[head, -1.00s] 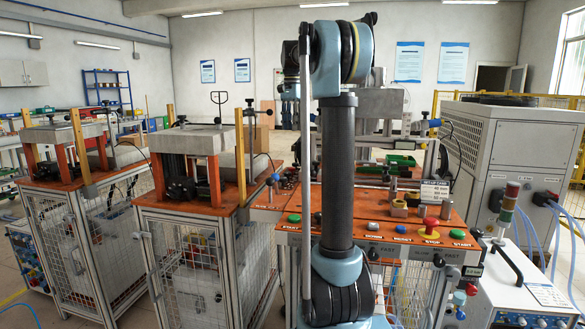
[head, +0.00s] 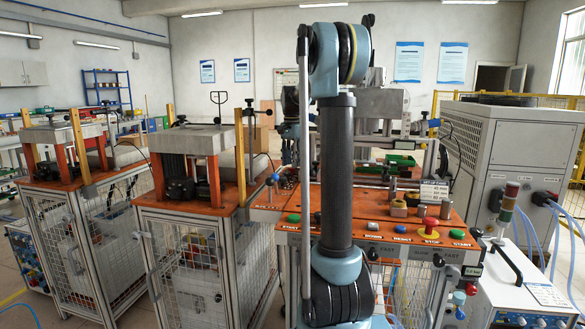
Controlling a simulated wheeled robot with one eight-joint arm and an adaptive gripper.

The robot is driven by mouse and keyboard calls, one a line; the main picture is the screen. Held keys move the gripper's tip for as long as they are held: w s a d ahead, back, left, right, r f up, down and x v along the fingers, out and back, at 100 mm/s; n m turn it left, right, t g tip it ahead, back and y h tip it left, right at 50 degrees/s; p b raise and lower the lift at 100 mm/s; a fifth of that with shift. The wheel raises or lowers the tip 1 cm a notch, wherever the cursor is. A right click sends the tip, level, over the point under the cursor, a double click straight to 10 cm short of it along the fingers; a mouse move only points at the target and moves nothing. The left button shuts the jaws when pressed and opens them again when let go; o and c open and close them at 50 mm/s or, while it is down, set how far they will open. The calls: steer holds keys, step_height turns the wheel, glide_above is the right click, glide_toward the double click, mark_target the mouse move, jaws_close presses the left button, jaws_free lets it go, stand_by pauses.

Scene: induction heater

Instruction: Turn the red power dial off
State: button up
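A red knob (head: 471,289) sits low on the right front of the orange-topped bench (head: 345,236), just above a blue knob (head: 459,314). It is small, and I cannot read its setting or tell for sure that it is the power dial. A red mushroom button (head: 431,222) on a yellow base stands on the bench's sloped front panel. My arm rises in the middle of the view and hides part of the bench. My gripper is not clearly visible; it appears hidden behind my arm links, well away from the red knob.
A white box unit (head: 525,290) with a dark handle and hoses stands at the right, close to the red knob. A large grey cabinet (head: 510,155) is behind it. Caged benches (head: 185,215) fill the left.

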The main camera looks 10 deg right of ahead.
mark_target(292, 171)
steer(key=shift+f, duration=1.1)
